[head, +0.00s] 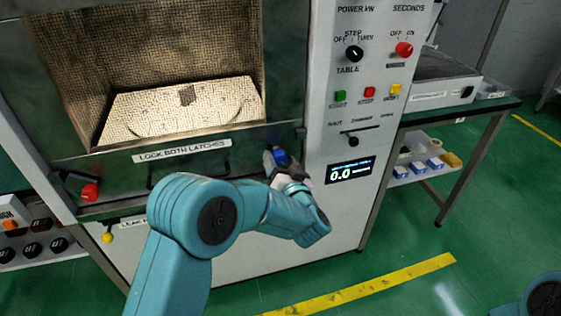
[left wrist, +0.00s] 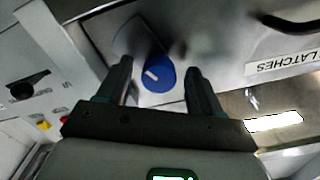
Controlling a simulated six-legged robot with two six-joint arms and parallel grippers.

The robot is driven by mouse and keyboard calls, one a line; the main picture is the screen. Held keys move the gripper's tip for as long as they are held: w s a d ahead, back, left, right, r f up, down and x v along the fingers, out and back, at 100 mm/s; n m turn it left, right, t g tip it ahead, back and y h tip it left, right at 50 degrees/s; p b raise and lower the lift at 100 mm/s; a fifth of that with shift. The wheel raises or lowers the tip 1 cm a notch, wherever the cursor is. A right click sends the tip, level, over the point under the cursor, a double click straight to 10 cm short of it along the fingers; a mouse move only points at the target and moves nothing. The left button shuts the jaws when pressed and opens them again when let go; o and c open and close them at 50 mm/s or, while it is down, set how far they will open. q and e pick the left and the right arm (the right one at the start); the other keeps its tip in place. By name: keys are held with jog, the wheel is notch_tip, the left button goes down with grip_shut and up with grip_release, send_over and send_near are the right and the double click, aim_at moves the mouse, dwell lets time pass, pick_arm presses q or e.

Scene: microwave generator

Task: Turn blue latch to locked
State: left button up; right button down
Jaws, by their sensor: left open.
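The blue latch (head: 281,157) is a round knob at the lower right corner of the microwave front, partly hidden by my gripper in the head view. In the left wrist view the blue latch (left wrist: 160,74) shows clearly, with a short white mark on its face. My left gripper (head: 284,165) is in front of it. In the left wrist view, the open fingers of my left gripper (left wrist: 160,84) stand on either side of the knob, with a visible gap at each side. My right gripper is not in view.
A red latch (head: 90,191) sits at the lower left corner. A label (head: 182,150) reads "LOCK BOTH LATCHES" above a dark handle (head: 190,172). The control panel (head: 362,120), with knobs, buttons and a 0.0 display (head: 349,171), stands close to the right of my gripper.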

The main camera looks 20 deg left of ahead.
pick_arm(q)
jog(key=shift+w+a, duration=0.15)
jog(key=shift+w, duration=0.1)
jog(key=shift+c, duration=0.4)
jog(key=c, duration=1)
